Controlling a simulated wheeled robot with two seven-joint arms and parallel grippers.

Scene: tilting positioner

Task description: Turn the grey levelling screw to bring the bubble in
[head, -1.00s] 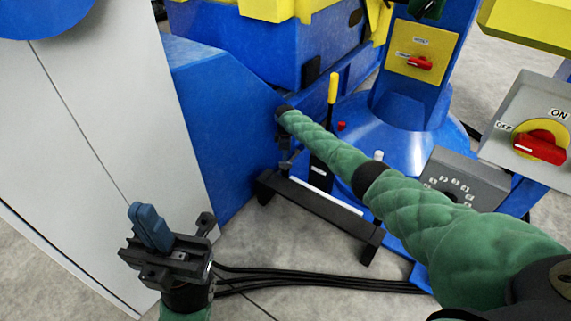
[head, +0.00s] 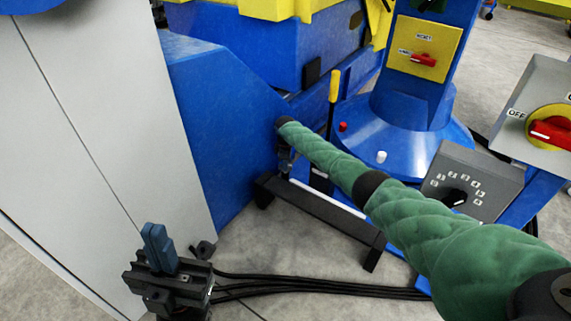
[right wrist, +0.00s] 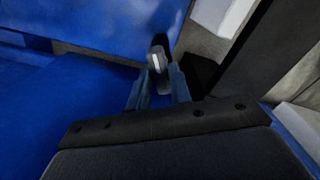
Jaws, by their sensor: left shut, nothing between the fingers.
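My left gripper (head: 160,245) is at the lower left of the head view, shut and empty, its blue fingers together and pointing up. My right arm reaches in from the right to the blue machine's low side. Its gripper (head: 285,160) is small and partly hidden there. In the right wrist view its two blue fingers (right wrist: 158,86) stand apart, with a small grey piece with a white mark (right wrist: 157,62), perhaps the levelling screw, at their tips. I cannot tell whether they press on it. No bubble can be made out.
A white cabinet (head: 95,130) stands left. The blue machine body (head: 225,120) is behind my right gripper. A black bar (head: 320,215) lies low in front of it. A grey dial box (head: 475,180) and a red-handled switch (head: 550,132) are at right. Black cables (head: 320,288) cross the floor.

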